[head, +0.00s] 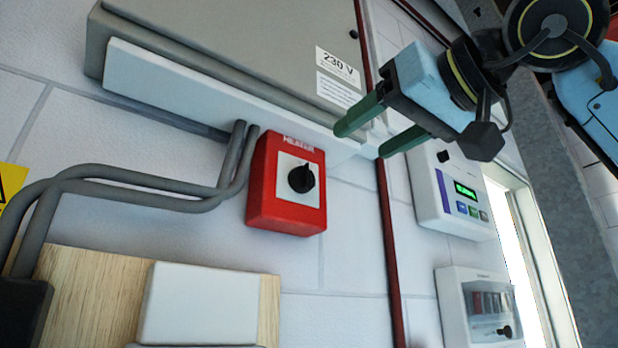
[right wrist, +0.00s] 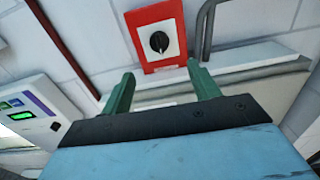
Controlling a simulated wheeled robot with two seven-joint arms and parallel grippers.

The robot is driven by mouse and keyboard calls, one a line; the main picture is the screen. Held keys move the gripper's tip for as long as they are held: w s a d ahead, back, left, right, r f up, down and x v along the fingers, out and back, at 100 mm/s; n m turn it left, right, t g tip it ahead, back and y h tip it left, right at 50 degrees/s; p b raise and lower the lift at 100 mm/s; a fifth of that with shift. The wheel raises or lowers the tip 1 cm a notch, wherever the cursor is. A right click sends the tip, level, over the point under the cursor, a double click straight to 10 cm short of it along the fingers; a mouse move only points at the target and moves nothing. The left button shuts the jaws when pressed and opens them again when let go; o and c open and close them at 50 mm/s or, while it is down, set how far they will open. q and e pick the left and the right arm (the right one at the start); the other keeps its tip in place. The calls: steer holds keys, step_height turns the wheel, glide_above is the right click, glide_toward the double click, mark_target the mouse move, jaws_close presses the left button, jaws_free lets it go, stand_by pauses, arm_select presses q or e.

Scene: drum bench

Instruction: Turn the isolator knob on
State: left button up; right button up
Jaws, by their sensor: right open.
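The isolator is a red box with a white plate (head: 287,190) on the wall, labelled HEATER at its top. Its black knob (head: 301,178) sits in the middle of the plate. The box (right wrist: 152,17) and knob (right wrist: 159,42) also show in the right wrist view, beyond the fingertips. My right gripper (head: 358,138) has green fingers and is open and empty. It is up and to the right of the knob in the head view, apart from it. In the right wrist view the knob lies ahead, roughly between the two fingers (right wrist: 161,77). My left gripper is not in view.
A grey cabinet marked 230 V (head: 230,40) is above the isolator. Grey conduits (head: 150,195) run in from the left. A white panel with a green display (head: 455,195) and a white box with a window (head: 478,300) are at right. A red pipe (head: 388,250) runs between.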

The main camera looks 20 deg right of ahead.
mark_target(310, 174)
steer(key=p+x, duration=0.2)
steer(key=x, duration=1.1)
steer(key=shift+w, duration=0.1)
steer(key=c, duration=1)
